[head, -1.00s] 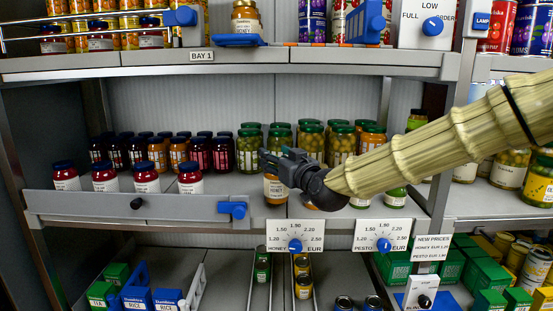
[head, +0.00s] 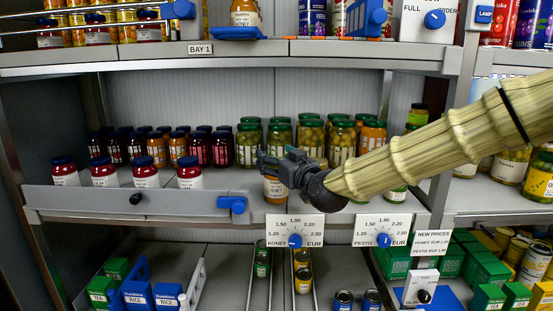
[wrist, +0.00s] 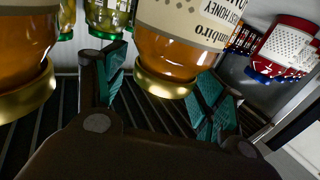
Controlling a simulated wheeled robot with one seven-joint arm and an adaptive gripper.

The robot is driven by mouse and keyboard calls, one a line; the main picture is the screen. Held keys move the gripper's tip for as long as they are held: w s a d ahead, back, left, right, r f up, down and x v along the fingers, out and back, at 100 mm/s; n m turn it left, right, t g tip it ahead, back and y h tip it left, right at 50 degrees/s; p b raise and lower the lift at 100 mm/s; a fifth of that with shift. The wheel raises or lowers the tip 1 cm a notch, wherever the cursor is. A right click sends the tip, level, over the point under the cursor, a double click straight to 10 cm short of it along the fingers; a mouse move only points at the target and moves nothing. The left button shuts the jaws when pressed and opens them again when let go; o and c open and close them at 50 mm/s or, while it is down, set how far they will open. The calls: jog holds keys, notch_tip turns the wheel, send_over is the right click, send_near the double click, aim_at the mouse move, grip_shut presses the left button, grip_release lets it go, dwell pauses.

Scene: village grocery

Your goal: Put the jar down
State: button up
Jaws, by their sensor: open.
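The honey jar (head: 276,190) stands upright near the front edge of the middle shelf, its top partly hidden by my gripper (head: 268,163). In the wrist view, which is turned over, the amber honey jar (wrist: 188,35) shows a cream label and a gold lid. Its lid end lies between the teal finger pads of my gripper (wrist: 163,92). The pads stand apart, with gaps showing beside the lid. The jar's base is out of the wrist view.
Another amber jar (wrist: 22,50) is close beside my gripper. Several green-lidded jars (head: 281,140) stand behind. Red jars (head: 145,173) stand at the left behind a grey front rail (head: 100,203). The shelf between them and the honey jar has free room.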

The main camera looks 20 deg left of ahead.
jog(key=shift+r, duration=0.2)
jog(key=shift+s+d+f, duration=0.1)
jog(key=shift+d+f, duration=0.1)
jog(key=shift+d, duration=0.05)
jog(key=b+v, duration=0.4)
jog(key=v, duration=0.7)
jog(key=shift+s+d, duration=0.15)
jog(key=shift+s, duration=0.05)
jog(key=shift+r, duration=0.15)
